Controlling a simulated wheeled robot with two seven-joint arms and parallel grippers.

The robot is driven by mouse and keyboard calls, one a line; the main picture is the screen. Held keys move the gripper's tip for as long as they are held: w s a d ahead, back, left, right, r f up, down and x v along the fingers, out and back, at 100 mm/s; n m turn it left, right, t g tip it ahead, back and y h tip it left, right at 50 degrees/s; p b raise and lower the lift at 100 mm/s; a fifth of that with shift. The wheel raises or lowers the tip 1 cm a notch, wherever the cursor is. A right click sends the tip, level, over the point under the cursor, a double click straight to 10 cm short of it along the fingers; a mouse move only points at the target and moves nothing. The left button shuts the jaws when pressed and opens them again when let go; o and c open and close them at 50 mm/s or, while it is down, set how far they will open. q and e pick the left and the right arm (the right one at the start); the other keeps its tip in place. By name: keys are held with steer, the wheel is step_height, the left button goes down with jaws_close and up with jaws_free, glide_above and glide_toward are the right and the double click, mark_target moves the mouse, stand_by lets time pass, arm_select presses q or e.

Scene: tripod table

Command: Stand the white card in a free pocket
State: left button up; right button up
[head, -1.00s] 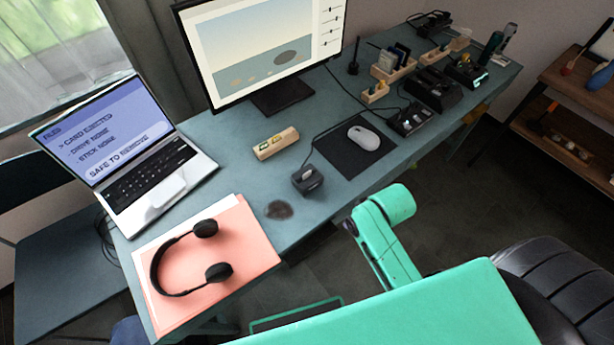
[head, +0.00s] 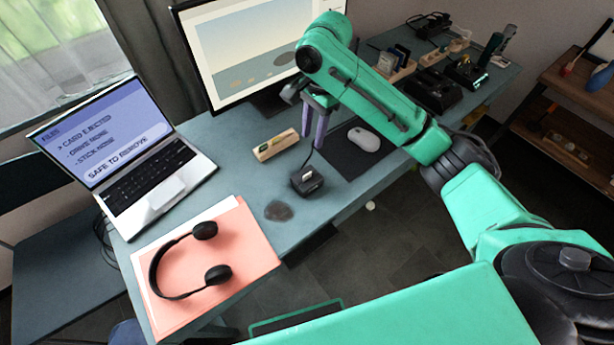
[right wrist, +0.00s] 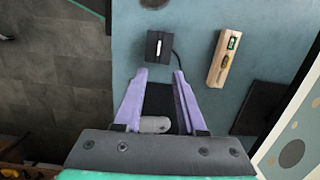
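The white card (head: 307,171) stands in the slot of a small black reader (head: 306,182) on the desk. In the right wrist view the white card (right wrist: 158,47) shows as a narrow light strip on the reader (right wrist: 151,56). A wooden holder (head: 269,150) with green and yellow pieces in it lies behind the reader; it also shows in the right wrist view (right wrist: 217,72). My right gripper (head: 313,142) is open and empty above the desk, with its purple fingers pointing down, apart from the reader. My left gripper is not in view.
A mouse (head: 363,137) on a black mat (head: 350,163) lies right of the reader. The monitor (head: 235,60) stands behind. A laptop (head: 150,175) and headphones (head: 160,265) are at the left. Another wooden holder (head: 404,72) with cards stands at the back right.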

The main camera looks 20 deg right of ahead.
mark_target(307, 174)
steer(key=f, duration=0.4)
steer(key=a+f+p, duration=0.1)
steer(key=f, duration=0.8)
steer(key=shift+s+a+f, duration=0.2)
steer(key=shift+s+f, duration=0.15)
steer(key=shift+f, duration=0.05)
jaws_close()
